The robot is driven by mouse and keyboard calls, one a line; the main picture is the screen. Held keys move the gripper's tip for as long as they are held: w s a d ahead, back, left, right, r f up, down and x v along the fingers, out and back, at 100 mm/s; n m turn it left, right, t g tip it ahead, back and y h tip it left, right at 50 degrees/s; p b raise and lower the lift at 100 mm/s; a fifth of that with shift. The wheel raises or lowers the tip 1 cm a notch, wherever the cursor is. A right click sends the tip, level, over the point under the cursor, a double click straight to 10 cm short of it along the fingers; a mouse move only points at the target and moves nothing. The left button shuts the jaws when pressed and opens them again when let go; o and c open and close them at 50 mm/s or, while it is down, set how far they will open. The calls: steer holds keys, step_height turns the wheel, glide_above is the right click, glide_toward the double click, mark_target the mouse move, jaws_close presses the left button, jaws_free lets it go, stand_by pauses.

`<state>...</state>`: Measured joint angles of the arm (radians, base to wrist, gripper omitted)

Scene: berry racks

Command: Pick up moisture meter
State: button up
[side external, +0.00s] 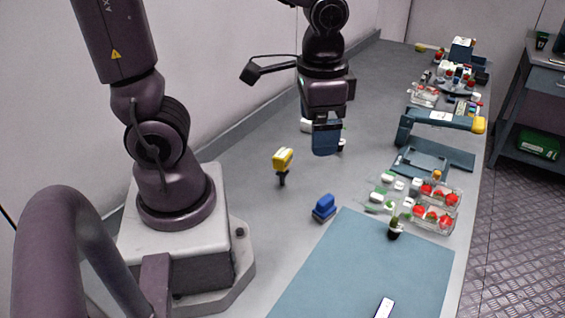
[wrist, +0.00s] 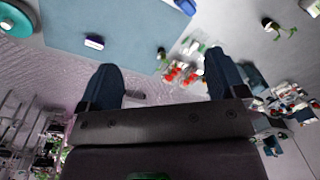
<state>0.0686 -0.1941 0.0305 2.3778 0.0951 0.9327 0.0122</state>
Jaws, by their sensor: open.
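No label marks the moisture meter, so I cannot tell for certain which object it is. My gripper (side external: 326,145) is open above the bench, behind and right of the yellow device. In the wrist view its dark blue fingers (wrist: 160,62) are spread wide with nothing held between them.
The blue mat (side external: 340,270) covers the front bench. A blue block-like object (side external: 324,205) sits at its corner. Clear boxes of red berries (side external: 435,216) and a small dark pot (side external: 394,232) stand right. A blue-grey stand (side external: 440,120) is farther back. Bare bench lies left.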

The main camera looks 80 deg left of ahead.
step_height(320, 180, down, 10)
steer(key=w+a+m+g+y, duration=0.2)
steer(key=a+m+g+y, duration=0.1)
steer(key=g, duration=0.2)
steer(key=m+g+y, duration=0.3)
steer(key=m+y, duration=0.1)
steer(key=y, duration=0.1)
glide_toward(288, 167)
steer(key=d, duration=0.1)
steer(key=s+d, duration=0.1)
steer(key=d, duration=0.1)
steer(key=s+d+f, duration=0.1)
steer(key=shift+s+d, duration=0.15)
steer(key=shift+d, duration=0.2)
steer(key=shift+w+a+f+m+y, duration=0.35)
steer(key=shift+w+a+m+y, duration=0.05)
steer(key=shift+a+m, duration=0.15)
steer(key=shift+w+a+f+m+y, duration=0.35)
steer(key=shift+a+m+y, duration=0.05)
steer(key=shift+a+m, duration=0.1)
steer(key=shift+m+y, duration=0.35)
steer(key=shift+y, duration=0.05)
steer(key=x, duration=0.4)
steer(key=a+r+x, duration=0.1)
steer(key=x, duration=0.1)
steer(key=shift+w, duration=0.3)
steer(key=shift+x, duration=3.15)
steer(key=shift+c, duration=0.2)
steer(key=c, duration=1)
